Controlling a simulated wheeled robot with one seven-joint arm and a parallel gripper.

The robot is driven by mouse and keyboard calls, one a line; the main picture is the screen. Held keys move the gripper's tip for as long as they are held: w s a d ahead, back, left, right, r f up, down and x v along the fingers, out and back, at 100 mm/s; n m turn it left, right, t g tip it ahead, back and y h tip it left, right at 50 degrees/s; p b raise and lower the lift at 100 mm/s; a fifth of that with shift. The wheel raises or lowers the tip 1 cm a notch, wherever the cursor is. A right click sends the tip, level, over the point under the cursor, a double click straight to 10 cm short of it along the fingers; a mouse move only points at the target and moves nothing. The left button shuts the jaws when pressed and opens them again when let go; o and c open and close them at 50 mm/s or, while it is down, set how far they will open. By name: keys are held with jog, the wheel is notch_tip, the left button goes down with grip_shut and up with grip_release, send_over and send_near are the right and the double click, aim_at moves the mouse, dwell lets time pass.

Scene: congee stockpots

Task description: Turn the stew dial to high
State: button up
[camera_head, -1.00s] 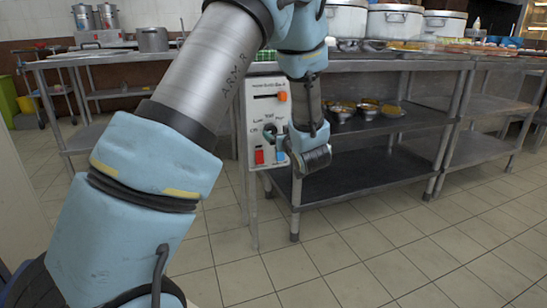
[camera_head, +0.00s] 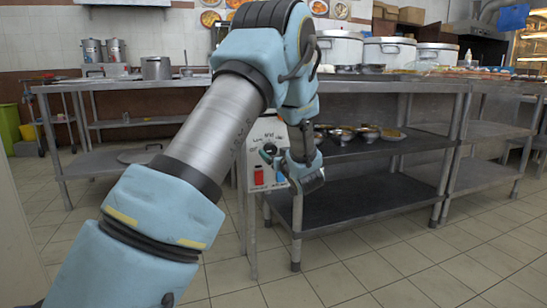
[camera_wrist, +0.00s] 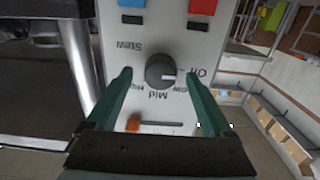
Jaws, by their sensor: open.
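The stew dial (camera_wrist: 160,70) is a dark round knob on a pale control panel (camera_wrist: 190,50), seen upside down in the wrist view. Its white mark points right, towards the "Off" print; "Mid" and other partly covered settings are printed around it, with "Stew" nearby. My gripper (camera_wrist: 160,76) is open, with one green finger on each side of the dial and a gap visible on both sides. In the head view my gripper (camera_head: 282,158) is in front of the panel (camera_head: 256,135), and my arm covers part of it.
A red switch (camera_wrist: 203,6) and a blue switch (camera_wrist: 131,4) sit near the dial. An orange slider knob (camera_wrist: 132,125) lies between the fingers, nearer the palm. A metal table (camera_head: 370,84) with stockpots (camera_head: 390,50) stands beside the panel. Floor in front is clear.

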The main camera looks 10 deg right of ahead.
jog(key=shift+w+a, duration=0.1)
jog(key=shift+w, duration=0.35)
jog(key=shift+r, duration=0.1)
grip_shut()
dwell(0.4)
